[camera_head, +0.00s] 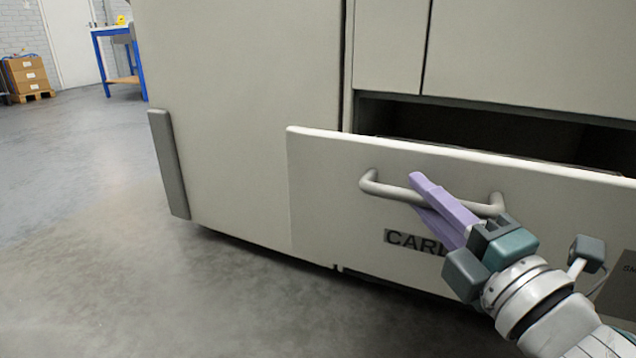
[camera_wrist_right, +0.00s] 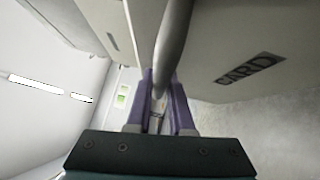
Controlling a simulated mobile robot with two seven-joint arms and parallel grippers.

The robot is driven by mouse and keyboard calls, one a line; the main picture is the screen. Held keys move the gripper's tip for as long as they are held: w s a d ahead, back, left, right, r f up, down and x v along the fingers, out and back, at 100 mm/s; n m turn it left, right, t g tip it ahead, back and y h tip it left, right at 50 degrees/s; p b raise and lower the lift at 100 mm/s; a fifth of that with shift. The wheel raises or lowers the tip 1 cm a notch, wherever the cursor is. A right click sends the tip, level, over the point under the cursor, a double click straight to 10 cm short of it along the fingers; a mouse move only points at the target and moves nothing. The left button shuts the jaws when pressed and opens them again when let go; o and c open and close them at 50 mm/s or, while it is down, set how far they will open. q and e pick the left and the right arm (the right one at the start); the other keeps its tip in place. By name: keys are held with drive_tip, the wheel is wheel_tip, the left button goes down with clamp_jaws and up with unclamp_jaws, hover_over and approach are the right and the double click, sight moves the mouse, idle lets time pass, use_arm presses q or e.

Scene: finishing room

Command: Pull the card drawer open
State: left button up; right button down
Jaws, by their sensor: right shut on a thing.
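The card drawer (camera_head: 335,175) is a pale grey front with a "CARD" label, partly covered by my gripper in the head view. The drawer stands out from the cabinet, with a dark gap showing behind its top edge. Its bar handle (camera_head: 385,190) runs across the front. My right gripper (camera_head: 432,197) has its purple fingers shut on the handle. In the right wrist view the handle (camera_wrist_right: 172,45) passes between the fingers (camera_wrist_right: 163,95), and the "CARD" label (camera_wrist_right: 249,69) shows to the right. My left gripper is not in view.
The cabinet (camera_head: 240,90) rises behind the drawer, with closed panels above it. A grey strip (camera_head: 169,165) stands at its left corner. The floor (camera_head: 90,230) at the left is clear. Cardboard boxes (camera_head: 25,75) and a blue-legged table (camera_head: 100,60) are far back.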

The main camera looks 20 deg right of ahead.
drive_tip(key=c, duration=0.8)
unclamp_jaws()
drive_tip(key=shift+s, duration=0.4)
drive_tip(key=s+f+p, duration=0.1)
drive_tip(key=s+p, duration=0.1)
drive_tip(key=s, duration=0.7)
drive_tip(key=shift+a+f, duration=0.15)
drive_tip(key=shift+a, duration=0.15)
